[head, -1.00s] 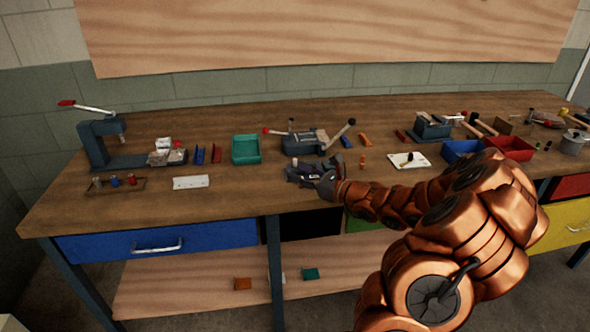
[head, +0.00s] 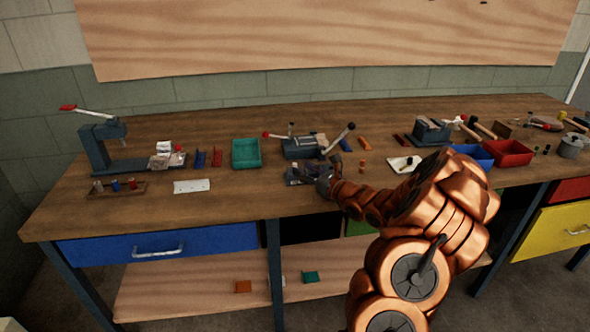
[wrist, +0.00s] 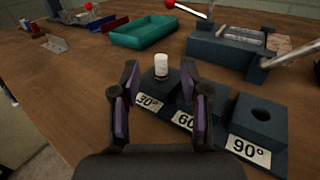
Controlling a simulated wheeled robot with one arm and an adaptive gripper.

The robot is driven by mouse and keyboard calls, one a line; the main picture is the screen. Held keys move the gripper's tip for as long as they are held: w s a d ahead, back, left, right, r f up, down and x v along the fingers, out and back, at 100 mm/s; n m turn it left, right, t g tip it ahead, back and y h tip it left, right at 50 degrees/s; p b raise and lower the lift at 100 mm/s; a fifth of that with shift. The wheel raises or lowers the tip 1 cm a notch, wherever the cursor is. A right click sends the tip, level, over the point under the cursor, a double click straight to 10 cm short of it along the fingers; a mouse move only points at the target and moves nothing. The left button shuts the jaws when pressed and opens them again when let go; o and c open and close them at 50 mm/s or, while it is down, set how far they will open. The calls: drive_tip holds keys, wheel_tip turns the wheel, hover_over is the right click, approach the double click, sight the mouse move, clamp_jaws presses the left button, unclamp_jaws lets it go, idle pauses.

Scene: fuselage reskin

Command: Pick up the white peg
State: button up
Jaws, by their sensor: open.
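The white peg (wrist: 161,66) stands upright on the dark block labelled 30° (wrist: 148,101) in the wrist view. My gripper (wrist: 160,80) is open, with its two purple-lined fingers apart on either side of the peg in the picture. I cannot tell how far beyond the fingertips the peg stands. Blocks labelled 60° and 90° (wrist: 259,120) continue to the right; the 90° one has an empty hole on top.
A teal tray (wrist: 145,32) lies behind the blocks to the left. A grey vise (wrist: 235,45) with a red-knobbed handle stands behind to the right. The bench (head: 120,217) is clear at the front left. A white plate (head: 192,186) lies left of the fixture.

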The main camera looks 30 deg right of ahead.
sight(295, 164)
drive_tip(key=shift+w+a+f+p, duration=0.15)
drive_tip(key=shift+w+p, duration=0.1)
drive_tip(key=shift+w, duration=0.55)
drive_tip(key=shift+w+a+r+p, duration=0.1)
drive_tip(key=shift+w+p, duration=0.1)
drive_tip(key=shift+w, duration=0.6)
drive_tip(key=shift+w+a+f+p, duration=0.15)
drive_tip(key=shift+w+p, duration=0.1)
drive_tip(key=shift+w, duration=0.55)
drive_tip(key=shift+r, duration=0.1)
drive_tip(key=shift+c, duration=0.4)
clamp_jaws()
